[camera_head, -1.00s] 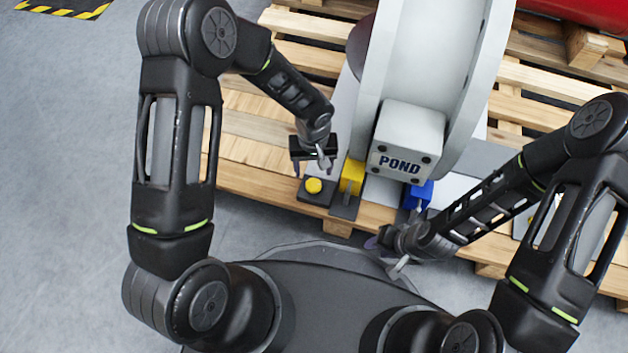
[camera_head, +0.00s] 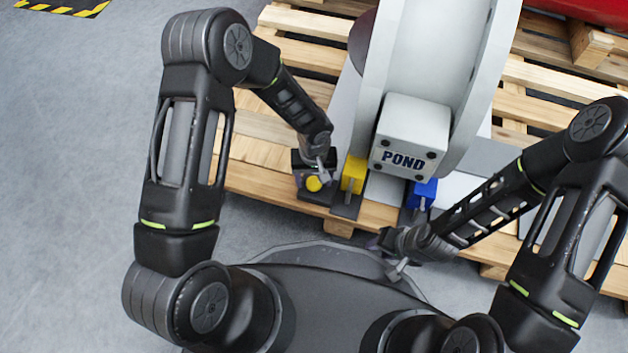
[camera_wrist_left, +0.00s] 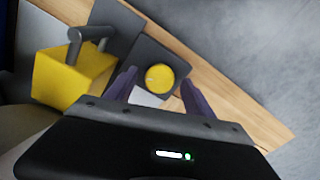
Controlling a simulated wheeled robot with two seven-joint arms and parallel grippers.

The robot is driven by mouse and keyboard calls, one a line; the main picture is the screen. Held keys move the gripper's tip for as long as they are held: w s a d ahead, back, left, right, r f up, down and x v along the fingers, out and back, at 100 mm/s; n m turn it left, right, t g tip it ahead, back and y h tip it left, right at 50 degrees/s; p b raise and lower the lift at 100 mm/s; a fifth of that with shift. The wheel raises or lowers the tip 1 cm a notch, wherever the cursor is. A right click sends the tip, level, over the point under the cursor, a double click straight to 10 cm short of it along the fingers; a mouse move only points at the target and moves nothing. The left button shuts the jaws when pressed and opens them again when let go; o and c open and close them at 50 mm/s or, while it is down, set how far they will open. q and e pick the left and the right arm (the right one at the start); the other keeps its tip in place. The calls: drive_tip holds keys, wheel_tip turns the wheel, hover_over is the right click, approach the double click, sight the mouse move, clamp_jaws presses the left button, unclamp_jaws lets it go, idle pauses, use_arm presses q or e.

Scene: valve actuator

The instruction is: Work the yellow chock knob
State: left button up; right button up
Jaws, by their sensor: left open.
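The yellow knob (camera_head: 314,184) is a round button on a dark square plate at the pallet's front edge. In the left wrist view the knob (camera_wrist_left: 160,78) shows ahead of my left gripper (camera_wrist_left: 152,88), between its two purple fingers. My left gripper (camera_head: 312,178) is open, close behind the knob; I cannot tell whether it touches. The yellow chock (camera_head: 353,174) stands just right of the knob, and its grey handle bar shows in the left wrist view (camera_wrist_left: 75,75). My right gripper (camera_head: 384,240) is low near the pallet's front edge, its jaws too small to read.
A large grey-white machine with a box marked POND (camera_head: 410,135) stands right of the knob. A blue chock (camera_head: 422,193) sits below it. The wooden pallet (camera_head: 260,150) carries these; open grey floor (camera_head: 70,200) lies to the left.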

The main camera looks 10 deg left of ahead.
use_arm(q)
drive_tip(key=shift+c, duration=0.4)
clamp_jaws()
idle(0.4)
drive_tip(key=shift+m, duration=0.4)
drive_tip(key=m, duration=0.4)
drive_tip(key=m+p, duration=0.1)
drive_tip(key=m, duration=0.3)
drive_tip(key=shift+m, duration=0.4)
drive_tip(key=m+p, duration=0.1)
drive_tip(key=m, duration=0.4)
drive_tip(key=m+p, duration=0.1)
drive_tip(key=m, duration=0.4)
drive_tip(key=shift+m, duration=0.3)
